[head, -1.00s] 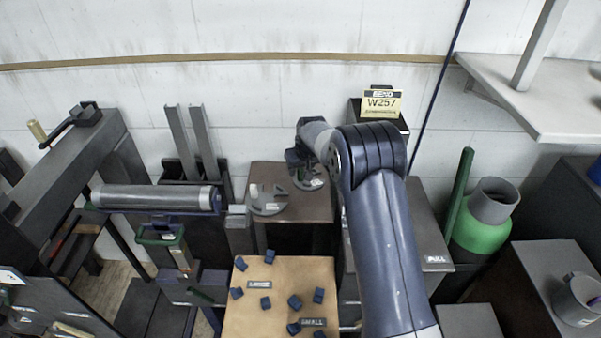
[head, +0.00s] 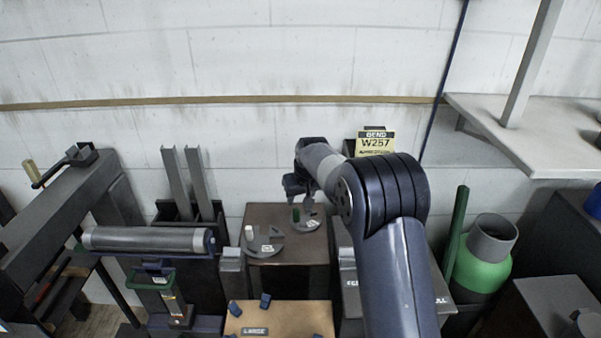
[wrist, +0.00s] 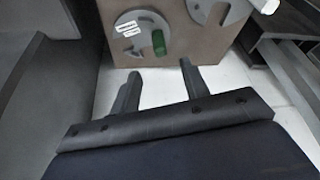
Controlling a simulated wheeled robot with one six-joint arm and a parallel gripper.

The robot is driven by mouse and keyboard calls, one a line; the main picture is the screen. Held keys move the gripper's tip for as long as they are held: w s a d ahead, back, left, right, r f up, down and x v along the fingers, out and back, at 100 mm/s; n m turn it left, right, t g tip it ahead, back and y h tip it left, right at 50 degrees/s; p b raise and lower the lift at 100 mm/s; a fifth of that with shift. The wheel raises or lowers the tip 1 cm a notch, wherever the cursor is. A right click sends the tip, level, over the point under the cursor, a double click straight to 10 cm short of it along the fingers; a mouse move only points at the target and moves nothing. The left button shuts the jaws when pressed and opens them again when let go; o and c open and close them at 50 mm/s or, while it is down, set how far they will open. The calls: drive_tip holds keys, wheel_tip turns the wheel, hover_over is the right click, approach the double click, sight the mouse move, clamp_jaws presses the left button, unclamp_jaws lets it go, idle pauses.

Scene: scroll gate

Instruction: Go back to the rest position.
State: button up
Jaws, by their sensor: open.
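My gripper (head: 298,188) is above and just behind a brown box (head: 287,248), with my arm reaching in from the lower right. In the wrist view my gripper (wrist: 158,82) has its two fingers apart, with nothing between them. A grey notched disc (head: 305,224) with a green peg (head: 296,214) is on the box, just below the gripper. The green peg also shows in the wrist view (wrist: 158,42), beyond the fingertips and apart from them. A second grey disc (head: 265,246) with a pale peg (head: 249,233) is to its left.
A tan board (head: 285,318) with dark blue pieces is in front. A dark bench with a grey roller (head: 145,239) stands left. A yellow W257 sign (head: 375,142) is behind the arm. A green cylinder (head: 482,262) and a pale shelf (head: 540,135) are at right.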

sight(297, 210)
drive_tip(key=p+x, duration=0.1)
drive_tip(key=x, duration=0.9)
drive_tip(key=shift+f, duration=0.25)
drive_tip(key=shift+r, duration=0.15)
drive_tip(key=shift+f, duration=0.25)
